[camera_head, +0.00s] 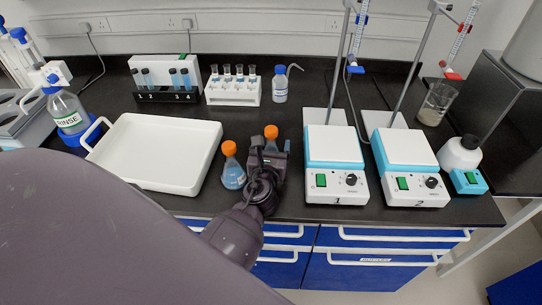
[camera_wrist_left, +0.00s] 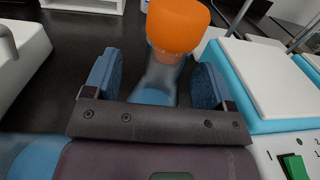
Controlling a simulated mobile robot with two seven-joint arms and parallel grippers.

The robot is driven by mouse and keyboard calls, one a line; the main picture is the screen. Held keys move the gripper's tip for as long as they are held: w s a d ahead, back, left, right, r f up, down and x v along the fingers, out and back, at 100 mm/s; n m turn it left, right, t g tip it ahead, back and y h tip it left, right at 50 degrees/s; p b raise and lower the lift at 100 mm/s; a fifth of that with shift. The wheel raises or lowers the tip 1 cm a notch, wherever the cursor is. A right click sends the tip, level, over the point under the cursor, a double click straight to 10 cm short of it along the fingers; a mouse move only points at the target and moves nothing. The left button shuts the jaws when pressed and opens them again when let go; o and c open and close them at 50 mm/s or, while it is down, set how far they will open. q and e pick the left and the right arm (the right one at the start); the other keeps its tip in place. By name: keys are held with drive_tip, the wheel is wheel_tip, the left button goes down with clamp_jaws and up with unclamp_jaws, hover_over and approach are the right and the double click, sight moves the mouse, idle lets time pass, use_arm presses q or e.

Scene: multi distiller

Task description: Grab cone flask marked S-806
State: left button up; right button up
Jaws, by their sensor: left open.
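Two cone flasks with orange caps and blue liquid stand on the black bench. One flask (camera_head: 233,176) is just left of my left gripper (camera_head: 270,152). The other shows its orange cap (camera_head: 271,131) just beyond the gripper, its body mostly hidden by it. In the left wrist view my left gripper (camera_wrist_left: 155,85) is open, with its blue finger pads on either side of this flask's glass body (camera_wrist_left: 160,80). The pads look apart from the glass. I cannot read a mark S-806 on either flask. My right gripper is not in view.
A white tray (camera_head: 150,176) lies to the left. Two hotplate stirrers, numbered 1 (camera_head: 336,186) and 2 (camera_head: 408,190), stand to the right. Behind are a tube rack (camera_head: 232,98) and a small wash bottle (camera_head: 280,86). The bench's front edge is close to the gripper.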

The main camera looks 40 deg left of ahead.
sight(271, 129)
use_arm(q)
drive_tip(key=c, duration=1)
drive_tip(key=shift+r, duration=0.2)
wheel_tip(271, 129, up, 10)
drive_tip(key=p, duration=0.5)
drive_tip(key=shift+f, duration=0.2)
drive_tip(key=shift+r+p, duration=1.55)
drive_tip(key=shift+r, duration=3.45)
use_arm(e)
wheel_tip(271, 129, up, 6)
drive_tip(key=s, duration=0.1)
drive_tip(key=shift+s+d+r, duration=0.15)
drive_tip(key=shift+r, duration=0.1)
